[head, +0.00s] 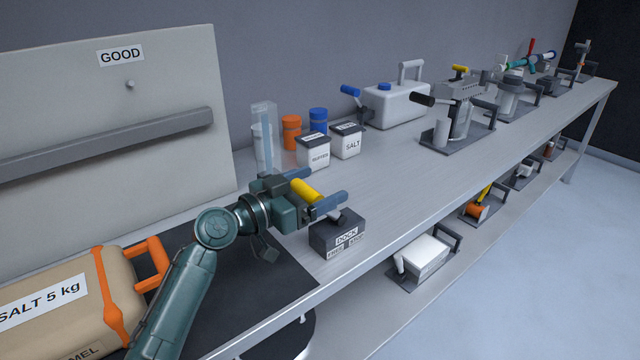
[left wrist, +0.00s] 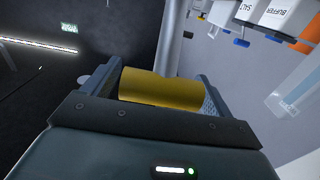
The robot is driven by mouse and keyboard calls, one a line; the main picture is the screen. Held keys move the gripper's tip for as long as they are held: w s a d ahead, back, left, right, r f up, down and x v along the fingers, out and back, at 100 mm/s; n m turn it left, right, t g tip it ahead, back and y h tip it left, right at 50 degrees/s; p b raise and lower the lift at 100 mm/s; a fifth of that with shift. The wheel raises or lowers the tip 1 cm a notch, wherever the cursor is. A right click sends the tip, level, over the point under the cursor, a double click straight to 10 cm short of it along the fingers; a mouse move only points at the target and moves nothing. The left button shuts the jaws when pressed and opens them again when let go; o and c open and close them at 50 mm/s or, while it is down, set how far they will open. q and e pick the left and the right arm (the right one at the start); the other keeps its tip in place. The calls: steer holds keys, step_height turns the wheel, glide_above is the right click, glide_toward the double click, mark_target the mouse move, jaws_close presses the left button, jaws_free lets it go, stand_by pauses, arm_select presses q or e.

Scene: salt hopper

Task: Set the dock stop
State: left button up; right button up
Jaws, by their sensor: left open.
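The dock (head: 337,236) is a dark grey block labelled DOCK near the front edge of the bench, with smaller labels below that I cannot read surely. A yellow cylindrical grip (head: 307,189) sits above it at the end of a lever. My left gripper (head: 332,193) is open, with its fingers on either side of the yellow grip. In the left wrist view the yellow grip (left wrist: 160,88) lies crosswise between the two fingers. Whether the fingers touch it I cannot tell. My right gripper is in neither view.
A tan SALT 5 kg container (head: 60,302) with orange handles stands at left. A clear upright piece (head: 266,137), orange bottle (head: 291,132), BUFFER box (head: 313,153) and SALT box (head: 346,141) stand behind the gripper. The bench right of the dock (head: 400,190) is clear.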

arm_select(q)
steer(key=c, duration=1.4)
